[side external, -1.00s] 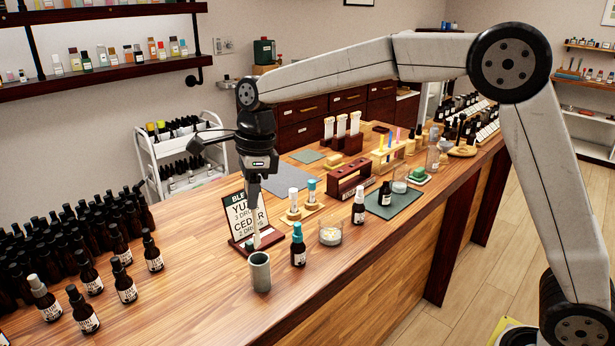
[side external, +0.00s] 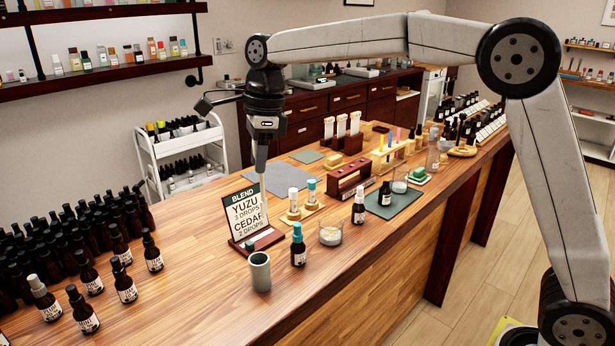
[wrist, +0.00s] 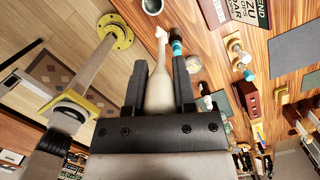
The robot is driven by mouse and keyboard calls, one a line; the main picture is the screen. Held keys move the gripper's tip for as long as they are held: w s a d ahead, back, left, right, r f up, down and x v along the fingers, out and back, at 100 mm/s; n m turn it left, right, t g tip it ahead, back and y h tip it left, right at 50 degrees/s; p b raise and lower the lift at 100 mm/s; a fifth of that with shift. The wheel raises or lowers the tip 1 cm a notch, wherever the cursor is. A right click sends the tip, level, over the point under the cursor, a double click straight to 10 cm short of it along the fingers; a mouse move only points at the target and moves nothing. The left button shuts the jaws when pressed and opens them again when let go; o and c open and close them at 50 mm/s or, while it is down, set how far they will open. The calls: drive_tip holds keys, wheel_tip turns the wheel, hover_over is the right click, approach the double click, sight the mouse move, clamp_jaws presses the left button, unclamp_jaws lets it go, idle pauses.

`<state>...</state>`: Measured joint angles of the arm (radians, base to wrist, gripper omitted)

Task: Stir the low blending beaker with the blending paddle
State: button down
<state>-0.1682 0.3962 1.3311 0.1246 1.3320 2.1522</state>
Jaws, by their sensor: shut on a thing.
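My gripper (side external: 261,165) is shut on the pale blending paddle (side external: 262,190), which hangs down in front of the recipe card. In the wrist view the cream paddle (wrist: 159,92) runs between the two dark fingers (wrist: 158,72), its narrow end pointing away from me. The low blending beaker (side external: 330,236), a short clear glass, stands on the counter to the right of and below the paddle. It also shows in the wrist view (wrist: 193,65), to the right of the fingers. The paddle is clear of it, up in the air.
A grey-green cup (side external: 260,272) stands below the paddle. A dark dropper bottle (side external: 298,246) stands between cup and beaker. The recipe card (side external: 243,215) stands behind the paddle. White- and teal-capped vials (side external: 311,192) and another bottle (side external: 358,204) are near the beaker.

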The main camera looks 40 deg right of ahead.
drive_tip(key=d, duration=2)
drive_tip(key=shift+s+a+f, duration=0.15)
drive_tip(key=shift+f, duration=1.15)
drive_tip(key=shift+s+a+f, duration=0.1)
drive_tip(key=shift+a+f, duration=0.05)
drive_tip(key=shift+f, duration=1.25)
wheel_tip(320, 180, down, 10)
drive_tip(key=shift+f, duration=0.4)
